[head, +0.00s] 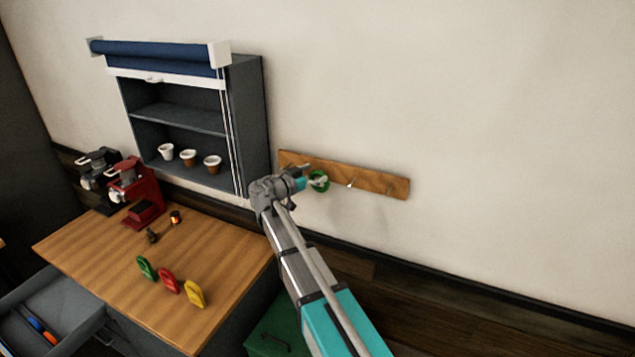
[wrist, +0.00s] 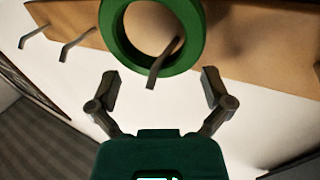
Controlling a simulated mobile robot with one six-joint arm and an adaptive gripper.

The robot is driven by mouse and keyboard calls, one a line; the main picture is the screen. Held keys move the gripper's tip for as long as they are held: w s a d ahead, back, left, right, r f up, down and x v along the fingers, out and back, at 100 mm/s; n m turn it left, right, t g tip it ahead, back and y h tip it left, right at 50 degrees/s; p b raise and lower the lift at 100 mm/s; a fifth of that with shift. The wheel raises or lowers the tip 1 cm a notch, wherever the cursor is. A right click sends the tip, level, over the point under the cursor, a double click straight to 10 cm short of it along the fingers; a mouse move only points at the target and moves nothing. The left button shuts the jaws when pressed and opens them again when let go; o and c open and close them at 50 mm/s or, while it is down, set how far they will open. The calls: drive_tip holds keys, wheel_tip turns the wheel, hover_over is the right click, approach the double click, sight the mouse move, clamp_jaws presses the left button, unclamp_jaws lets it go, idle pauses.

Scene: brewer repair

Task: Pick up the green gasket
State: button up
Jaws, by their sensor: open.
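The green gasket (head: 319,181) is a ring hanging on a metal hook of the wooden rack on the wall. In the wrist view the gasket (wrist: 185,58) is large at the top, with the hook (wrist: 163,62) passing through its hole. My gripper (wrist: 160,85) is open and empty, its two fingers apart just below the ring in the picture. It does not appear to touch the gasket. In the head view my gripper (head: 308,183) is at the gasket's left, and its fingers are hard to make out.
The wooden rack (head: 384,183) has other bare hooks. Left of it is a cabinet (head: 255,110) with several cups. Below, a wooden table (head: 110,265) holds a red brewer (head: 140,190), a dark brewer (head: 98,170) and green, red and yellow items. A drawer (head: 50,300) stands open.

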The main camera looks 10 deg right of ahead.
sight(317, 172)
drive_tip(key=shift+w+d, duration=0.15)
drive_tip(key=shift+d, duration=0.15)
idle(0.4)
drive_tip(key=c, duration=1)
drive_tip(key=shift+r, duration=0.1)
drive_tip(key=shift+r, duration=0.2)
drive_tip(key=c, duration=0.3)
wheel_tip(317, 172, up, 4)
drive_tip(key=p, duration=0.4)
drive_tip(key=shift+f, duration=0.2)
clamp_jaws()
drive_tip(key=v, duration=1.8)
drive_tip(key=shift+f, duration=0.45)
